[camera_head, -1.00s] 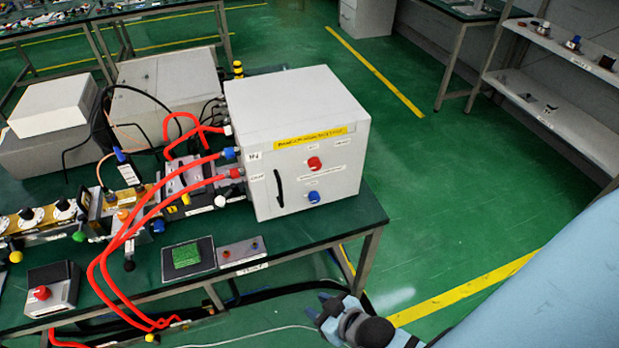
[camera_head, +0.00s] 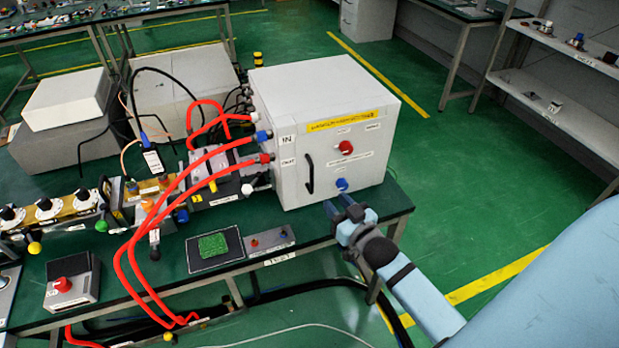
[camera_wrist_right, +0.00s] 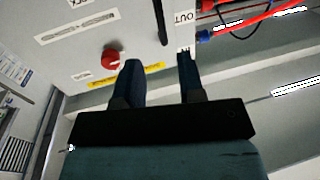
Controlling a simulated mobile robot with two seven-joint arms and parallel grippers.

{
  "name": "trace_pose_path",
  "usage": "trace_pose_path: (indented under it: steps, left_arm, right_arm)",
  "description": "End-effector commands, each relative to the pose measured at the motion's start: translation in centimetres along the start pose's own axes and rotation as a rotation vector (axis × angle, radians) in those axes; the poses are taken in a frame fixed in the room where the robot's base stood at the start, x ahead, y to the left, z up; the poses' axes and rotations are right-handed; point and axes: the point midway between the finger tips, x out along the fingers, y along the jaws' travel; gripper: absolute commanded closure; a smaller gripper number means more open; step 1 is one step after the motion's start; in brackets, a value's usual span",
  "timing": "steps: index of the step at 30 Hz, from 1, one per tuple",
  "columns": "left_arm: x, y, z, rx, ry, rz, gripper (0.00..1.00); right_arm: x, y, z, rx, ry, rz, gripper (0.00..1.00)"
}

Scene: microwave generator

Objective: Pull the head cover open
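A white box (camera_head: 318,88) stands on the right end of the green-topped bench. Its front panel carries a black upright handle (camera_head: 310,176), a red knob (camera_head: 345,147) and a blue knob (camera_head: 342,184). This panel looks shut. My right gripper (camera_head: 338,204) is in front of the box's lower right part, below the blue knob and right of the handle. In the right wrist view my gripper (camera_wrist_right: 160,62) is open and empty, its fingers apart. The handle (camera_wrist_right: 160,22) lies beyond the gap between the fingertips, and the red knob (camera_wrist_right: 111,55) is left of them. My left gripper is not in view.
Red hoses (camera_head: 180,190) run from the box's left side over the bench. A black pad with a green block (camera_head: 213,245) and a small grey switch box (camera_head: 268,243) lie before it. Open green floor (camera_head: 440,180) is at right, with shelves (camera_head: 560,115) beyond.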

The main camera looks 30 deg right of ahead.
Motion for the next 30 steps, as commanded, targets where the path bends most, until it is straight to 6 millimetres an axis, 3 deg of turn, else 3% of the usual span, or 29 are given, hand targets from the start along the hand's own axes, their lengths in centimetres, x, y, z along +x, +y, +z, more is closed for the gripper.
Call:
trace_pose_path:
  steps: [9, 15, 21, 29, 30]
  left_arm:
    - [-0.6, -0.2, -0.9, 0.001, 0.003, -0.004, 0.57]
    - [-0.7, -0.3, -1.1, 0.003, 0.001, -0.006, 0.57]
    - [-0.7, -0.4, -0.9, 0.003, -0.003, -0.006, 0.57]
    - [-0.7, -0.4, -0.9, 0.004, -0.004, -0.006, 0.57]
    - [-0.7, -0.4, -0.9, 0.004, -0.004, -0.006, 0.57]
  right_arm:
    - [7.0, -0.1, -0.2, 0.001, 0.000, 0.000, 0.64]
    - [10.0, -0.1, -0.1, -0.001, 0.000, -0.001, 0.64]
    - [11.2, -0.1, 0.0, 0.000, -0.001, -0.001, 0.64]
    - [11.3, -0.1, 0.1, 0.000, -0.002, -0.001, 0.64]
    - [11.2, -0.1, 0.1, 0.000, -0.002, -0.001, 0.71]
